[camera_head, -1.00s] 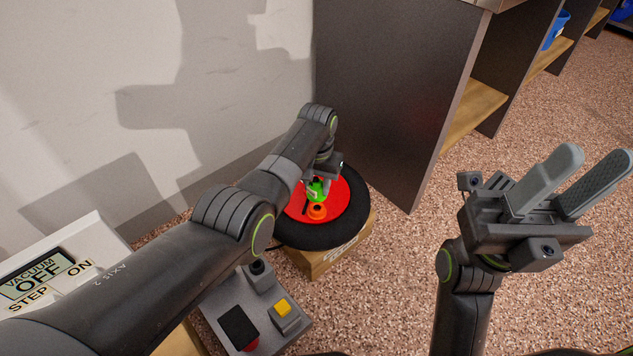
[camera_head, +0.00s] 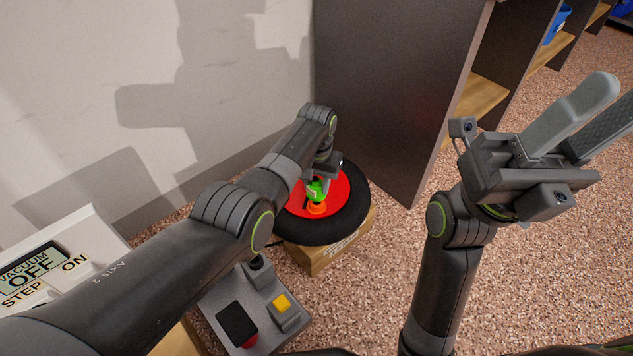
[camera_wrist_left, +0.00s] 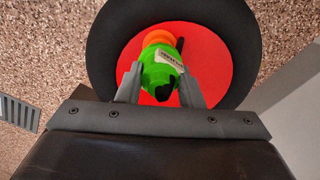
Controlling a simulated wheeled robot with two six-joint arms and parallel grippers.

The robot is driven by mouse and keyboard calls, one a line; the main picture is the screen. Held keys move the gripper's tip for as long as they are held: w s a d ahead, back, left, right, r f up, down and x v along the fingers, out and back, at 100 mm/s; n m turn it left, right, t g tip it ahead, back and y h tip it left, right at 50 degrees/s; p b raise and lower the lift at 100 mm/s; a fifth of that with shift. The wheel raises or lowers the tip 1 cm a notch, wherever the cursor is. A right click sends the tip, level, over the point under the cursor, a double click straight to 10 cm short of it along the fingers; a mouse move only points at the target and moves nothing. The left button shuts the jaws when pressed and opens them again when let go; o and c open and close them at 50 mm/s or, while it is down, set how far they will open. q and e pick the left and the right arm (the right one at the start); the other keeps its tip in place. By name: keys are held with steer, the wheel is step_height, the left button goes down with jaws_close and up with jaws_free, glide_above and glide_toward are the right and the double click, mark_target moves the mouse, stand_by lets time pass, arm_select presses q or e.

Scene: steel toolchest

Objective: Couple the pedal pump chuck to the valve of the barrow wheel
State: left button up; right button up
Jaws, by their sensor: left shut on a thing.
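The green pump chuck (camera_head: 316,190) is held between the fingers of my left gripper (camera_head: 313,182), which is shut on it. In the left wrist view the chuck (camera_wrist_left: 160,75) sits between the two fingertips (camera_wrist_left: 161,84), with a pale label on it. The barrow wheel, a black tyre (camera_head: 350,213) with a red disc (camera_head: 337,185), lies flat. The orange valve part (camera_head: 317,208) shows right below the chuck; I cannot tell if they are coupled. My right gripper (camera_head: 608,100) is open and empty, raised at the right.
The wheel rests on a brown box (camera_head: 322,258). A grey unit (camera_head: 255,305) with a yellow button and black pad stands in front of it. A white vacuum panel (camera_head: 50,260) is at the left, a dark shelf unit (camera_head: 400,90) behind. Speckled floor is free at the right.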

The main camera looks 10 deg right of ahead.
mark_target(316, 191)
arm_select(q)
steer(key=shift+p, duration=0.4)
stand_by(1.1)
steer(key=shift+f+b, duration=1.45)
steer(key=shift+f, duration=0.15)
steer(key=o, duration=1.2)
steer(key=shift+c, duration=0.2)
steer(key=shift+r, duration=0.15)
step_height(316, 191, up, 17)
steer(key=p, duration=1.2)
steer(key=shift+r, duration=0.1)
